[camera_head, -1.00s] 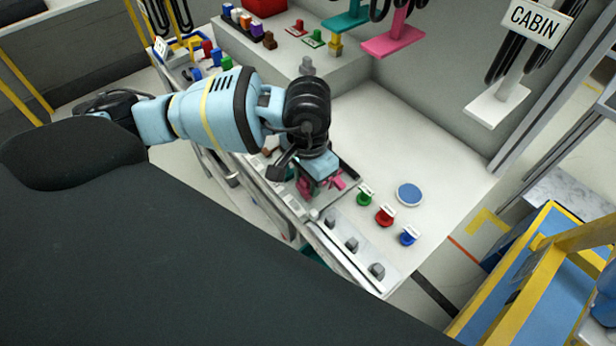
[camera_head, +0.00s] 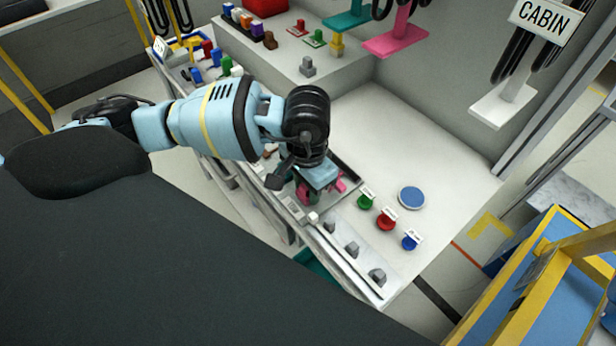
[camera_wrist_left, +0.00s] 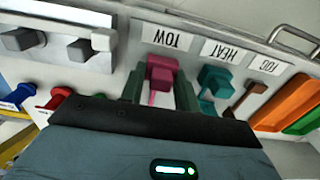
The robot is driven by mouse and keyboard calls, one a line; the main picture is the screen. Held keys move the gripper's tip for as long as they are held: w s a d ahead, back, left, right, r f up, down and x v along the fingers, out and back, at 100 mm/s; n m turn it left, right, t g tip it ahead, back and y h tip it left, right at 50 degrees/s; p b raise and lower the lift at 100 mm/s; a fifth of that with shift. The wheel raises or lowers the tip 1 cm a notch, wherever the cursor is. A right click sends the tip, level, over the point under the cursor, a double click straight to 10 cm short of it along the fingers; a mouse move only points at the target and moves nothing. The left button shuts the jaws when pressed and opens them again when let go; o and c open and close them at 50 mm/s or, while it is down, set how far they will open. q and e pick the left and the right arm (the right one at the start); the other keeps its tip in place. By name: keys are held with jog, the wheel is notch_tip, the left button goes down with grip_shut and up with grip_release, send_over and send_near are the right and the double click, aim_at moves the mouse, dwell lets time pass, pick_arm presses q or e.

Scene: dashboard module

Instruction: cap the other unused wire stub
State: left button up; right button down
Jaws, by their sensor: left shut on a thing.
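My left gripper (camera_head: 318,178) points down at the front panel. In the left wrist view its dark green fingers (camera_wrist_left: 160,98) sit on either side of a pink plug (camera_wrist_left: 160,72) under the upside-down TOW label, and it is shut on it. Pink also shows beside the gripper in the head view (camera_head: 340,186). A teal plug (camera_wrist_left: 214,80) at HEAT and a brown one (camera_wrist_left: 250,92) at FOG stand beside it. Grey blocks (camera_head: 352,249) sit in a row on the front rail, with a small white piece (camera_head: 313,217) near them. I cannot make out which is the wire stub. My right gripper is out of view.
Green (camera_head: 366,202), red (camera_head: 386,220) and blue (camera_head: 410,240) labelled pieces stand right of the gripper, near a blue disc (camera_head: 411,198). Another grey block (camera_head: 308,67) is on the raised shelf. The white worktop behind is clear.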

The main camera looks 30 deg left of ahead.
pick_arm(q)
jog(key=shift+f, duration=0.3)
jog(key=o, duration=1.2)
jog(key=shift+c, duration=0.2)
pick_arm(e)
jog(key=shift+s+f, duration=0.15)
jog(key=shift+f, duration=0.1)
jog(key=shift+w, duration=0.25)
pick_arm(q)
notch_tip(320, 180, up, 6)
jog(key=shift+r, duration=0.9)
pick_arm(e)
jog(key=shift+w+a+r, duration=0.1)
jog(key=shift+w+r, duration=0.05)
pick_arm(q)
jog(key=shift+s, duration=0.1)
